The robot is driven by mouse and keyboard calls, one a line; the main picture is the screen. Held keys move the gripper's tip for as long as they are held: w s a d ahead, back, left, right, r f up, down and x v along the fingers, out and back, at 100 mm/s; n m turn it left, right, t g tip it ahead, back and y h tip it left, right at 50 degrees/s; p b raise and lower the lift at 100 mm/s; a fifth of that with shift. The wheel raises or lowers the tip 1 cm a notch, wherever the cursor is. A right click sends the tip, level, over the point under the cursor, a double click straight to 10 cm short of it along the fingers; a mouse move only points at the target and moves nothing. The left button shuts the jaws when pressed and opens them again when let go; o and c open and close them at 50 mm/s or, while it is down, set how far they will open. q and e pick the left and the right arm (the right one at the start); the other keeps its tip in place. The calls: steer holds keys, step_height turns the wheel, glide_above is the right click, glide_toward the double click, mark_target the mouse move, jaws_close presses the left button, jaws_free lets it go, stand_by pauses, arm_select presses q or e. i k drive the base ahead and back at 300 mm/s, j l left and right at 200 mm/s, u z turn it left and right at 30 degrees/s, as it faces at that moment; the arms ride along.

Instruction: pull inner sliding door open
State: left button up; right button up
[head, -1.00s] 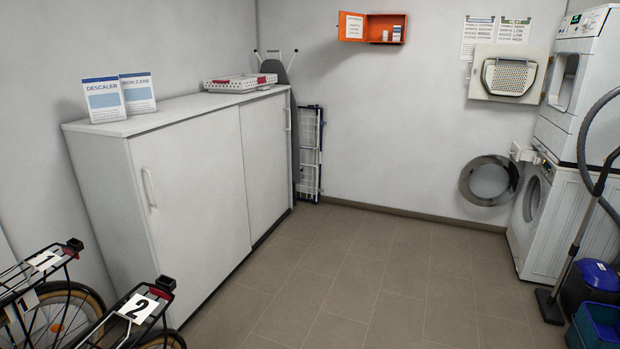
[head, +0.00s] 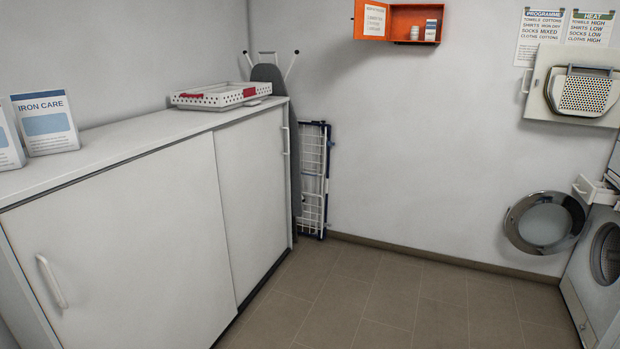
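The white cabinet (head: 110,140) stands along the left wall with two sliding doors, both closed across its front. The near door (head: 140,230) has a white bar handle (head: 50,281) close to its left edge. The far door (head: 252,190) has a slim upright handle (head: 286,140) close to its right edge. The two doors meet at a slanted line near the middle of the cabinet. I cannot clearly tell which door runs on the inner track. Neither of my grippers is in view.
A white perforated tray (head: 222,95) and an iron care box (head: 46,121) are on the cabinet top. An ironing board (head: 272,75) and folded rack (head: 314,180) stand beyond its far end. The tiled floor (head: 400,305) is clear. A washer (head: 598,265) with open round door (head: 545,222) is right.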

mark_target(250, 152)
steer(key=i, duration=2.05)
